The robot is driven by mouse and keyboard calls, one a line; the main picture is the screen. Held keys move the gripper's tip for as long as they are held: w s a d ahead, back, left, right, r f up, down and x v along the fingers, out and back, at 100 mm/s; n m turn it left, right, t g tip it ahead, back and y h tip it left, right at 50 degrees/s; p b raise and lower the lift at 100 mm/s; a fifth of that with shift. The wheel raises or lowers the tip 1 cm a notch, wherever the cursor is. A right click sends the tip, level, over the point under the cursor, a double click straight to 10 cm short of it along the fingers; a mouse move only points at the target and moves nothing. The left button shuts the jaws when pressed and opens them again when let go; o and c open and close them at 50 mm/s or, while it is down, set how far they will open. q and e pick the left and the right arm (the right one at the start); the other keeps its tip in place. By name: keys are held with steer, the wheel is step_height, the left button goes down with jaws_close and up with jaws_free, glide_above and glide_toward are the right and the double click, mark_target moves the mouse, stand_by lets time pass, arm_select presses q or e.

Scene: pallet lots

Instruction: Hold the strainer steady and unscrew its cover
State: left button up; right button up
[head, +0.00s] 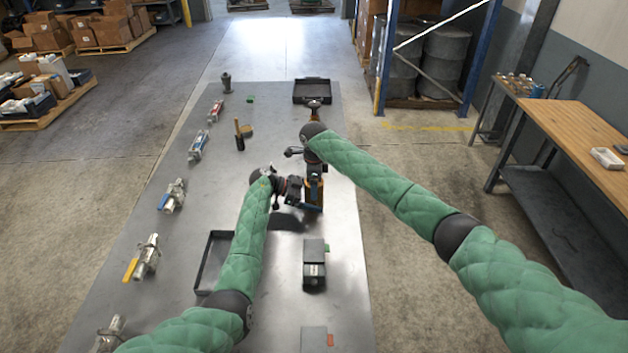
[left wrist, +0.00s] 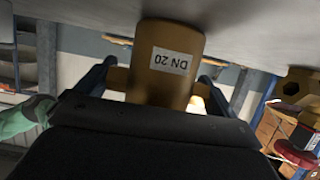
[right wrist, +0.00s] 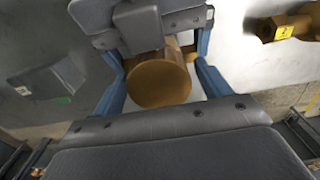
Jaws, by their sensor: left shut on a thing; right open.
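The strainer (head: 314,191) is a brass-coloured body standing on the grey bench, partly hidden by my arms in the head view. In the left wrist view its body (left wrist: 170,85) carries a white "DN 20" label. My left gripper (head: 308,192) is shut on the strainer from the left, with a blue finger on each side. In the right wrist view a round brass end (right wrist: 160,84), apparently the cover, lies between the blue fingers of my right gripper (right wrist: 160,75). That gripper is open, above the strainer; I cannot tell whether it touches.
A black tray (head: 312,91) is at the bench's far end, another tray (head: 209,262) lies near my left arm. A dark box (head: 314,268) sits nearer. Several valves line the left edge.

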steer(key=c, duration=1)
steer(key=n, duration=0.6)
steer(key=shift+n, duration=0.4)
steer(key=o, duration=1.1)
steer(key=shift+r, duration=0.1)
